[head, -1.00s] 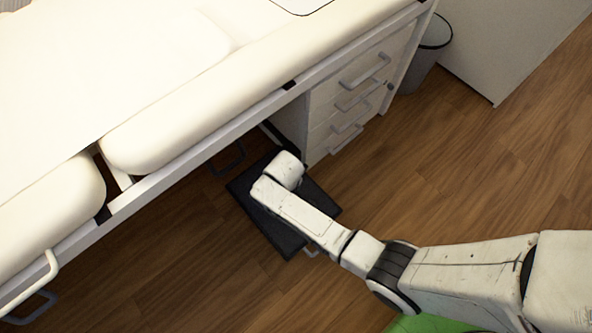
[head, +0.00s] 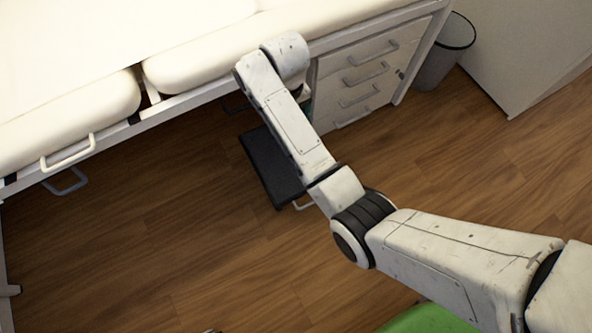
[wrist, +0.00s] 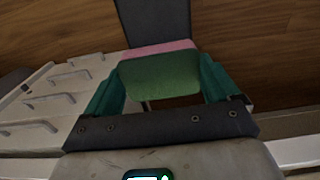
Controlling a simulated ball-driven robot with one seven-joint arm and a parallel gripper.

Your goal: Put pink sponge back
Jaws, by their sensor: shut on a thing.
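A sponge with a pink layer and a green layer (wrist: 160,76) shows in the wrist view, between the teal fingers of my gripper (wrist: 161,68). The fingers press on its left and right sides, and it is held off the floor. In the head view my arm hides the sponge and most of my gripper; only a sliver of teal shows beside the arm, near the cabinet and the edge of the bed.
A padded cream bed (head: 190,68) fills the upper left. A drawer cabinet (head: 362,84) stands under its right part. A dark step (head: 262,160) is on the floor beneath my arm. A grey bin (head: 445,52) stands right of the cabinet.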

